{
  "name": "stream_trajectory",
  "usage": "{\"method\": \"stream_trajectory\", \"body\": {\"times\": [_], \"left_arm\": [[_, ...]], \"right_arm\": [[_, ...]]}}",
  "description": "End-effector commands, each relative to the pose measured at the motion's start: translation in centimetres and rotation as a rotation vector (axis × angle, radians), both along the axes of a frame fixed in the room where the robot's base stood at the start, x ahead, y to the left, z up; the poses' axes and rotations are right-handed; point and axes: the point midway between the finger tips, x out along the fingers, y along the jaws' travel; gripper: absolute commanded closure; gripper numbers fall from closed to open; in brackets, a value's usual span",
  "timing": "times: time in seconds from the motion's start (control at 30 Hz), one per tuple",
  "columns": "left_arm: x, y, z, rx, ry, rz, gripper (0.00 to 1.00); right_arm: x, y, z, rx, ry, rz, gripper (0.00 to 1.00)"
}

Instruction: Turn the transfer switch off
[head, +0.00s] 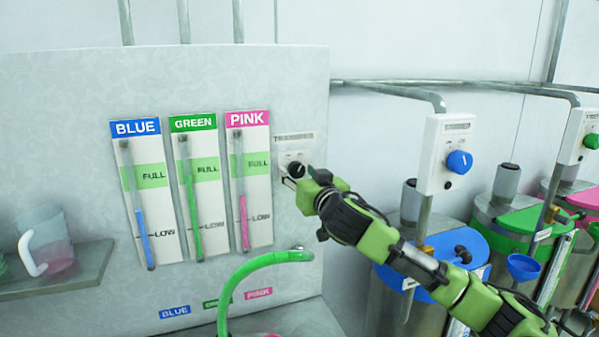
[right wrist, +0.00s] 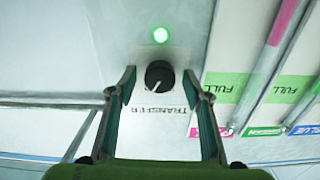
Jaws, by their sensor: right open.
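The transfer switch is a black round knob (right wrist: 159,75) with a white pointer line, on a pale plate under the TRANSFER label (head: 294,136). In the head view the knob (head: 296,170) is partly covered by my right gripper (head: 298,178). In the right wrist view the open fingers of my right gripper (right wrist: 161,92) stand on either side of the knob, with gaps between them and it. A green lamp (right wrist: 160,35) is lit beside the knob. The knob's pointer is tilted in the wrist view. My left gripper is not in view.
Blue (head: 135,190), green (head: 194,185) and pink (head: 249,180) level gauges are on the panel left of the switch. A green hose (head: 262,262) curves below. A dosing box with a blue knob (head: 459,163) and lidded drums stand to the right. A shelf (head: 60,270) holds a jug at left.

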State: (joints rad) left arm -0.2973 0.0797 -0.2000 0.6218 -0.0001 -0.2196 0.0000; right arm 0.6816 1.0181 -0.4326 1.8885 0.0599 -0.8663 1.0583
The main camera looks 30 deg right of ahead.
Motion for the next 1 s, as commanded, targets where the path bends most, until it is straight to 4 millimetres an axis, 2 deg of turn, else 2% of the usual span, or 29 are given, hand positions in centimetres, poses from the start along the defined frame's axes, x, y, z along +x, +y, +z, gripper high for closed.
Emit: {"method": "stream_trajectory", "body": {"times": [0.1,0.23,0.27,0.67,1.0], "left_arm": [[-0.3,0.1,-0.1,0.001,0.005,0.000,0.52],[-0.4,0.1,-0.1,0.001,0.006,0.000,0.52],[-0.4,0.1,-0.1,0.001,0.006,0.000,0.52],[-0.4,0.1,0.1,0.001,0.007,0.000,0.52],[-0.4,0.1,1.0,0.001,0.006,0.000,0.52]], "right_arm": [[0.0,0.0,0.0,0.000,0.000,0.000,0.55],[0.0,0.0,0.0,0.000,0.000,0.000,0.88],[0.0,0.0,0.0,0.000,0.000,0.000,0.93],[0.0,0.0,0.0,-0.044,0.010,0.000,0.93],[0.0,0.0,0.1,-0.270,0.067,-0.001,0.93]]}}
